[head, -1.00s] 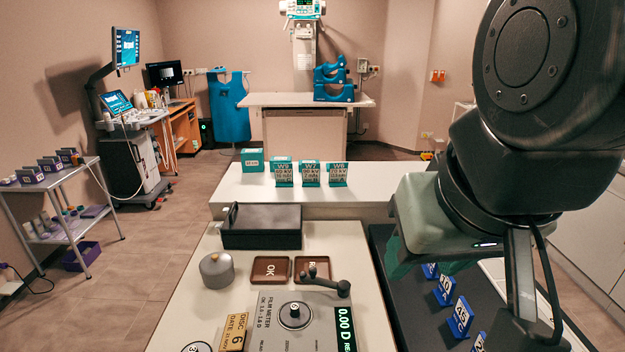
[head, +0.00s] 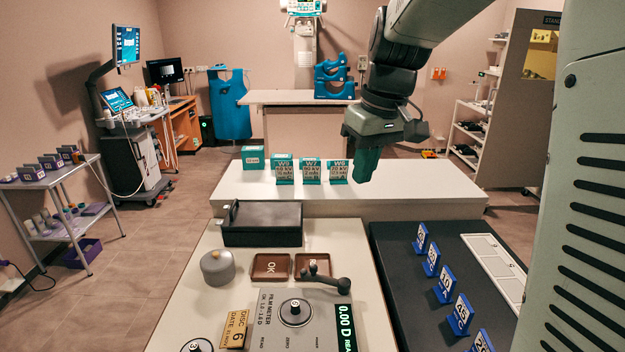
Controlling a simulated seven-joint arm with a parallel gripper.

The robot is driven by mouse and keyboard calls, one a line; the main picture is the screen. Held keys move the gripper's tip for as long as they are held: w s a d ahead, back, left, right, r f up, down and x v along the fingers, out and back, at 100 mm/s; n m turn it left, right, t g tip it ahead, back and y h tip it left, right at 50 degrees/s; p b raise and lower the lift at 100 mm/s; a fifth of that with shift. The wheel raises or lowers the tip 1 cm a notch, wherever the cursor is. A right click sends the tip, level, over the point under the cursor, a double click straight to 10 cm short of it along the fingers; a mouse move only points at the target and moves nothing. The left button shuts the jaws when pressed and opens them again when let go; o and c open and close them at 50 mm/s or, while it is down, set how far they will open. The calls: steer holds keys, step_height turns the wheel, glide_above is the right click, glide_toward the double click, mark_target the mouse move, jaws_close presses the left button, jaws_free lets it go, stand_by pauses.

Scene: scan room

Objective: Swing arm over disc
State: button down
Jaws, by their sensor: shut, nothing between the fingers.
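The grey film meter (head: 268,338) lies on the white bench at the front, with a green readout (head: 344,322) showing 0.00 D. Its dark swing arm (head: 327,281) is at the meter's upper right, with a round knob at its right end, and points left, beyond the disc. My gripper (head: 366,173) is shut and empty, fingers down, above the rear counter and well behind the meter.
Two brown trays (head: 271,267), one marked OK, lie behind the meter. A grey round pot (head: 217,267) and a black box (head: 261,224) stand to the left. Teal W cards (head: 311,171) stand near my fingers. Blue numbered cards (head: 444,289) stand on the dark surface at right.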

steer(key=w+d+f+n+g+y, duration=0.1)
steer(key=w+d+f+n+y, duration=0.1)
steer(key=w+f, duration=0.6)
steer(key=w+d+f+n+g+y, duration=0.1)
steer(key=w+d+f+n+y, duration=0.1)
steer(key=w+f, duration=0.7)
step_height(320, 180, down, 8)
steer(key=shift+w+r+y, duration=0.15)
steer(key=shift+r+y, duration=0.1)
steer(key=shift+y, duration=0.55)
steer(key=shift+a, duration=0.1)
steer(key=s+a+f, duration=0.3)
steer(key=a+f, duration=0.5)
steer(key=shift+a, duration=0.4)
